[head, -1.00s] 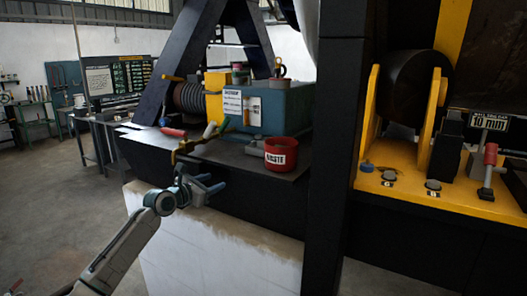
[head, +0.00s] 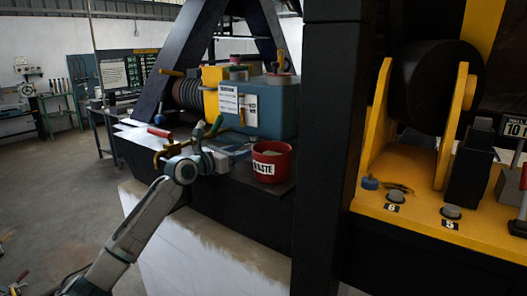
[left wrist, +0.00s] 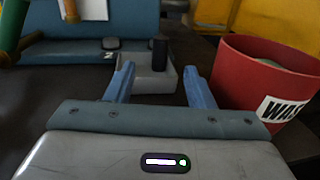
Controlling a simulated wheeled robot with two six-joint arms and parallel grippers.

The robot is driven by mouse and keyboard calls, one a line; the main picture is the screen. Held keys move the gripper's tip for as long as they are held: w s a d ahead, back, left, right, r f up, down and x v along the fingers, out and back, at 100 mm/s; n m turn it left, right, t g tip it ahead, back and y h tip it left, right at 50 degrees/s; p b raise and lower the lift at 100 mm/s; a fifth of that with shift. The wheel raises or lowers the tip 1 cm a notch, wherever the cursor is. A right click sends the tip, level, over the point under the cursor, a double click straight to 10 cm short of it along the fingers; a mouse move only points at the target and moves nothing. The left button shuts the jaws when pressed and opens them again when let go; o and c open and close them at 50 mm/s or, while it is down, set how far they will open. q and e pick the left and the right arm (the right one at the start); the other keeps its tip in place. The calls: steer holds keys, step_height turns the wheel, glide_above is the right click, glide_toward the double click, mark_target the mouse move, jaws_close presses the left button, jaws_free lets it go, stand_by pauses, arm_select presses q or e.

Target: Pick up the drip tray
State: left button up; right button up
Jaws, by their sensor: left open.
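A small grey tray with a dark upright knob, which looks like the drip tray (left wrist: 150,83), sits on the dark bench top in the left wrist view. It lies just beyond and between the fingertips of my left gripper (left wrist: 160,72). The fingers are apart with nothing held between them. In the head view my left gripper (head: 238,150) is low over the bench, left of the red waste bin, and mostly hides the tray. My right gripper is not in view.
The red waste bin (head: 272,164) stands close to my left gripper's right finger, also in the left wrist view (left wrist: 266,85). A blue machine (head: 275,105) is behind. Tools with coloured handles (head: 160,132) lie to the left. A dark post (head: 333,120) rises at right.

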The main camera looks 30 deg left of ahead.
mark_target(261, 142)
arm_select(q)
steer(key=x, duration=0.2)
steer(key=p+x, duration=0.1)
steer(key=shift+w+d+r, duration=0.15)
steer(key=shift+w+r, duration=0.05)
steer(key=shift+r, duration=0.1)
steer(key=shift+w+f, duration=0.1)
steer(key=shift+w, duration=0.2)
steer(key=p+x, duration=0.2)
steer(key=x, duration=0.2)
steer(key=shift+w, duration=0.1)
steer(key=shift+w+d, duration=0.2)
steer(key=shift+w, duration=0.3)
steer(key=shift+s, duration=0.1)
jaws_close()
arm_select(e)
steer(key=r, duration=0.1)
steer(key=s+r, duration=0.1)
steer(key=r, duration=0.1)
steer(key=shift+s+r, duration=0.35)
steer(key=shift+s, duration=0.05)
